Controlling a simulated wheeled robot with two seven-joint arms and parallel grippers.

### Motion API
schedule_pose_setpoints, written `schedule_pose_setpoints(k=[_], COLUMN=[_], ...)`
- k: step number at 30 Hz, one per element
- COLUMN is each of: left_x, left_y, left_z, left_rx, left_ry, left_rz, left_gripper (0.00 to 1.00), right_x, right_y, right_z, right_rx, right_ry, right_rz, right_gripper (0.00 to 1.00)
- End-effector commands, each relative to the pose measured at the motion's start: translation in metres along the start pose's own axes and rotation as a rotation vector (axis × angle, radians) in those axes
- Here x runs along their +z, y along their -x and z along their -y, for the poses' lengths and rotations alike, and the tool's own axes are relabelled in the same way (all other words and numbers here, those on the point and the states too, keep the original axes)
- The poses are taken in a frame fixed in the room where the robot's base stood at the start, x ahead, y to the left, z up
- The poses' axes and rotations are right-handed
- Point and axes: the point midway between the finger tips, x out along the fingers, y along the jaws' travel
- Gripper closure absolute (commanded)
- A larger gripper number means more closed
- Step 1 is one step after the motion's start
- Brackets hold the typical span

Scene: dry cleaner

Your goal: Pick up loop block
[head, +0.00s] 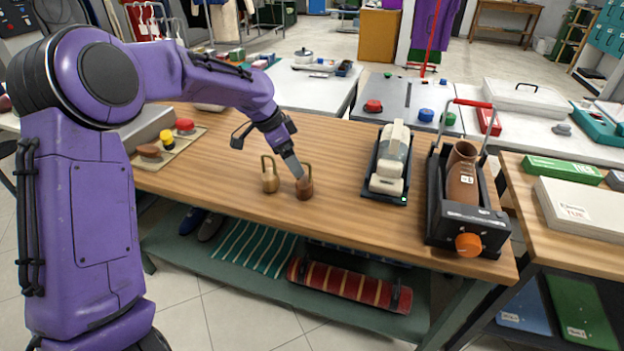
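Two small blocks with loop handles stand upright side by side on the wooden worktop (225,178). The left one is a tan loop block (269,182); the right one is a darker brown loop block (304,190). My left gripper (296,172) reaches down from the upper left, its fingertips at the brown block's loop, overlapping it in the head view. I cannot tell whether the fingers are open or closed around the loop. The brown block's base appears to rest on the worktop. My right gripper is out of view.
Right of the blocks stand a white device in a dark tray (370,185) and a brown shoe (462,178) in a black holder (440,215). A board with red and yellow knobs (168,142) lies at the left. The worktop between blocks and dark tray is clear.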

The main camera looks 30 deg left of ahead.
Motion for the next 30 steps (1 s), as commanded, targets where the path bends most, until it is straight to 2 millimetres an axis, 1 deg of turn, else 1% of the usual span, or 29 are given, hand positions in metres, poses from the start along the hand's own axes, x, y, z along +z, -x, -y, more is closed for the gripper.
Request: schedule_pose_setpoints(k=[1,3,8,15,18,24,25,26,27,29,30], left_x=[0.001,0.002,0.002,0.005,0.005,0.004,0.004,0.004,0.004,0.004,0.004], left_y=[-0.012,-0.025,-0.045,-0.086,-0.094,-0.095,-0.095,-0.095,-0.095,-0.095,-0.095], left_z=[-0.001,0.000,0.000,0.005,0.005,0.005,0.005,0.005,0.005,0.005,0.005], left_rx=[0.004,0.003,0.002,0.001,0.000,-0.001,-0.001,-0.001,-0.001,-0.001,-0.001], left_ry=[0.000,0.001,0.003,0.003,0.002,0.003,0.003,0.003,0.003,0.003,0.003], left_rz=[0.005,0.005,0.003,0.004,0.002,0.001,0.001,0.001,0.001,0.001,0.001], left_gripper=[0.06,0.06,0.06,0.06,0.06,0.06,0.12,0.22,0.35,0.55,0.68], right_x=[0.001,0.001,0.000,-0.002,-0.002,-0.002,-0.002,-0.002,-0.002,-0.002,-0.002], right_y=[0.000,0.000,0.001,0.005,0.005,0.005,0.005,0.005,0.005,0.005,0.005], right_z=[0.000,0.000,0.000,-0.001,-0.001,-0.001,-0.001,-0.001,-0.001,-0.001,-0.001], right_rx=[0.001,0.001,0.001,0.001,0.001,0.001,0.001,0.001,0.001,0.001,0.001], right_ry=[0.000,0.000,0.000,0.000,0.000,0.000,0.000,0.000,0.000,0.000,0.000], right_rz=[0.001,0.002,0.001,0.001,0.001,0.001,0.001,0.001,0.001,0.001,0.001], right_gripper=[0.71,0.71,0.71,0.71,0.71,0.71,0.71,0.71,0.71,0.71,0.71])
